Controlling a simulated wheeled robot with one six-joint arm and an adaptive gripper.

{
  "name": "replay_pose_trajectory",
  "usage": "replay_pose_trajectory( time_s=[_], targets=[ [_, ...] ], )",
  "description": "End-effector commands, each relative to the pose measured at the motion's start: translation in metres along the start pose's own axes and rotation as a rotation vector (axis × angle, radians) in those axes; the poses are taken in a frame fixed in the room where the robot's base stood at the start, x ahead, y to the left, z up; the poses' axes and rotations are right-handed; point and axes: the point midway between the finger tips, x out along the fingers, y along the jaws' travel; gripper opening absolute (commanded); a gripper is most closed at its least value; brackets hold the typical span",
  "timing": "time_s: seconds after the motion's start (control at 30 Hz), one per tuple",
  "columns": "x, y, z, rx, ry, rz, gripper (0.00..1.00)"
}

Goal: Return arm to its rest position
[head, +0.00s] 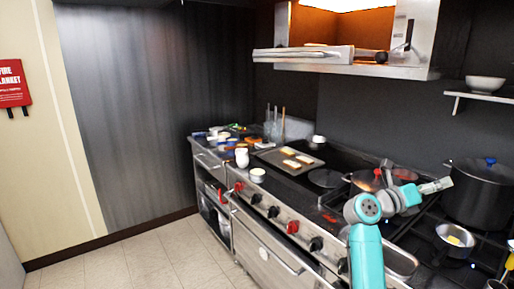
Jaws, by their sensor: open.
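My gripper (437,186) shows in the head view at the right, at the end of my teal and grey arm. It is open, with nothing visible between its fingers. It is above the stove (325,182), close to the left side of a large black pot (479,192) in the picture. I cannot tell its exact distance from the pot. A pan with a lid (368,180) sits on the stove behind my arm and is partly hidden by it.
A tray (268,154) with several pieces of food lies on the stove's left part. A small pot (455,241) stands at the lower right. A hood shelf (340,66) and a wall shelf (487,97) hang above. The tiled floor (165,257) at the left is clear.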

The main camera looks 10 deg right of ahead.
Motion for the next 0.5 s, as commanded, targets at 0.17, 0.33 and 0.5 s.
replay_pose_trajectory(
  time_s=[0.17,0.33,0.5],
  targets=[
    [-0.041,0.012,-0.051,-0.146,-0.112,-0.059,0.83],
    [-0.081,0.015,-0.093,-0.285,-0.229,-0.110,0.83],
    [-0.123,0.014,-0.132,-0.425,-0.356,-0.153,0.83]
  ],
)
